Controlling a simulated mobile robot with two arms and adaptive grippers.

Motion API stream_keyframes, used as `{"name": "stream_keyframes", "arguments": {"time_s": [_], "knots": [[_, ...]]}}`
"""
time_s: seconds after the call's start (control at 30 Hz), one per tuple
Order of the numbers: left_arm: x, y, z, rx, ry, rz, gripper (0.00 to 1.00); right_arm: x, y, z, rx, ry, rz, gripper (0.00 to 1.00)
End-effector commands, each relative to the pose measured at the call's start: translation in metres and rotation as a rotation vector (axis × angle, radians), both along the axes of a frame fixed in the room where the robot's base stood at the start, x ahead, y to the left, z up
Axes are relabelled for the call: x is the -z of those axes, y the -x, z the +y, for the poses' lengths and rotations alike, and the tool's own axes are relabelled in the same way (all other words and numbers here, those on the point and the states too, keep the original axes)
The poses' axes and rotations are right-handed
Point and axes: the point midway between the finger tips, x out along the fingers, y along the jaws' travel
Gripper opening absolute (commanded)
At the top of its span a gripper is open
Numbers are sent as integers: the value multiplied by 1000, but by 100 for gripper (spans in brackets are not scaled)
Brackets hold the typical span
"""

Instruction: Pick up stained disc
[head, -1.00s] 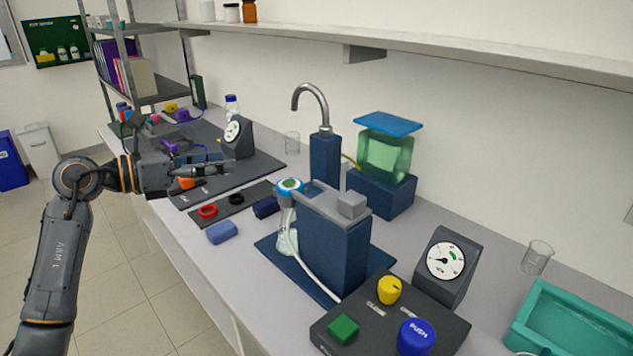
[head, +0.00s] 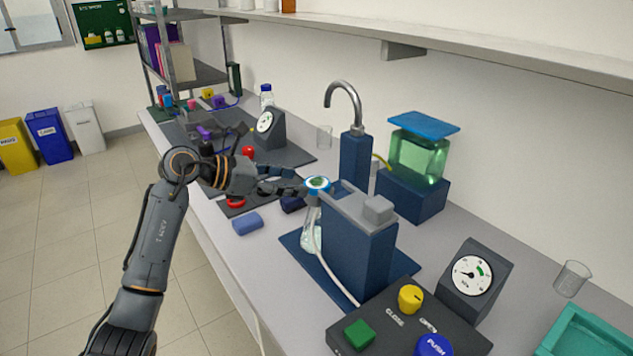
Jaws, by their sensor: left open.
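The stained disc (head: 318,182) shows as a small green patch inside a white and blue ring. It sits on top of the filter holder over a clear flask (head: 311,232). My left gripper (head: 297,186) is open, with its fingers pointing right and its tips close to the left side of the ring. I cannot tell whether the tips touch the ring. My right gripper is not in view.
A dark blue pump block (head: 358,250) stands right of the flask, with a tap (head: 344,100) behind. A blue block (head: 247,223) and a red ring (head: 236,203) lie below my left gripper. A control box (head: 385,332) with knobs is in front.

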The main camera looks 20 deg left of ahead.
Motion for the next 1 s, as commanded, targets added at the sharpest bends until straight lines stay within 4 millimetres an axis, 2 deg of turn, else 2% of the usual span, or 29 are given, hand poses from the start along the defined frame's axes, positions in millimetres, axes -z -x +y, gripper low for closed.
{"name": "stream_keyframes", "arguments": {"time_s": [0.1, 0.23, 0.53, 0.57, 0.7, 0.73, 1.0], "knots": [[1, -11, -14, 3, 6, 2, 61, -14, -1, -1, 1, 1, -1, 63], [9, -22, -25, 2, 5, 3, 61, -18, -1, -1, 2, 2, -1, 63], [14, -26, -28, 0, 1, 1, 61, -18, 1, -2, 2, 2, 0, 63], [14, -26, -28, 0, 1, 1, 59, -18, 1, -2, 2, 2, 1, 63], [14, -26, -28, 1, 1, 1, 31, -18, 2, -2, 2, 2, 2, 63], [14, -26, -28, 0, 1, 2, 27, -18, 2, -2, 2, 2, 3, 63], [13, -25, -28, 1, 1, 1, 27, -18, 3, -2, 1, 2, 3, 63]]}}
